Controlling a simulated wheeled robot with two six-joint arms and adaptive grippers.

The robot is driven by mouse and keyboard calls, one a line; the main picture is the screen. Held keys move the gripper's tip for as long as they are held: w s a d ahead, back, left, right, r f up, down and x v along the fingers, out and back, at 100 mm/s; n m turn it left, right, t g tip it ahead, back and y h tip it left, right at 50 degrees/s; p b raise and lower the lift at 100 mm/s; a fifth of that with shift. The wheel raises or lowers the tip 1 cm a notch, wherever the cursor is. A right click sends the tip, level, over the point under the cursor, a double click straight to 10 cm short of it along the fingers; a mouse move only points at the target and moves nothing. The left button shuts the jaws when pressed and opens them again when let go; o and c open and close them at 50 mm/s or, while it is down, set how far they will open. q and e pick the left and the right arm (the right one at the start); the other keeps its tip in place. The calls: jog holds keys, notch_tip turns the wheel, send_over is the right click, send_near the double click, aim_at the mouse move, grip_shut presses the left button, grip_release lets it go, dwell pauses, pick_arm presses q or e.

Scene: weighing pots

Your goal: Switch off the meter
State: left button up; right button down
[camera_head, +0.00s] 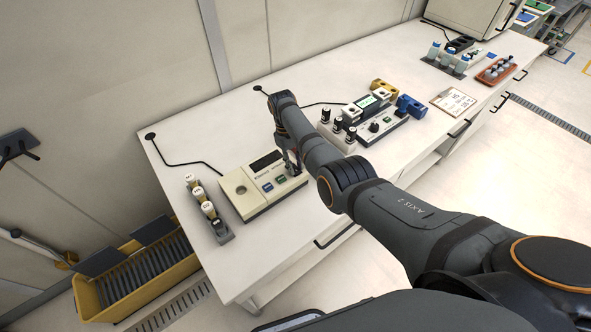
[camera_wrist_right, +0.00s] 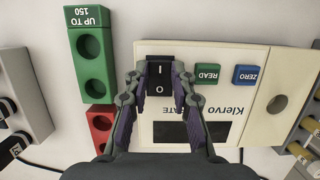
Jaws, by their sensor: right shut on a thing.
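The meter is a cream box (camera_head: 248,196) with a dark display (camera_head: 266,161) on the bench. In the right wrist view its face (camera_wrist_right: 225,128) shows upside down, with a green READ button (camera_wrist_right: 207,74), a blue ZERO button (camera_wrist_right: 246,75) and a dark display (camera_wrist_right: 190,133). Its black rocker switch (camera_wrist_right: 160,72) is marked I and O. My right gripper (camera_head: 292,164) is at the meter's right end, with its fingers (camera_wrist_right: 158,92) closed on either side of the switch. Which half of the switch is pressed in is unclear. My left gripper is out of view.
A rack of white-capped bottles (camera_head: 208,209) stands left of the meter. A second instrument with a lit green screen (camera_head: 367,102) stands farther right. Beside the switch are a green holed block (camera_wrist_right: 92,50) and a red block (camera_wrist_right: 101,122). A yellow bin (camera_head: 140,283) sits below left.

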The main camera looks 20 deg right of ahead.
jog(key=c, duration=1.1)
grip_release()
jog(key=v, duration=1.2)
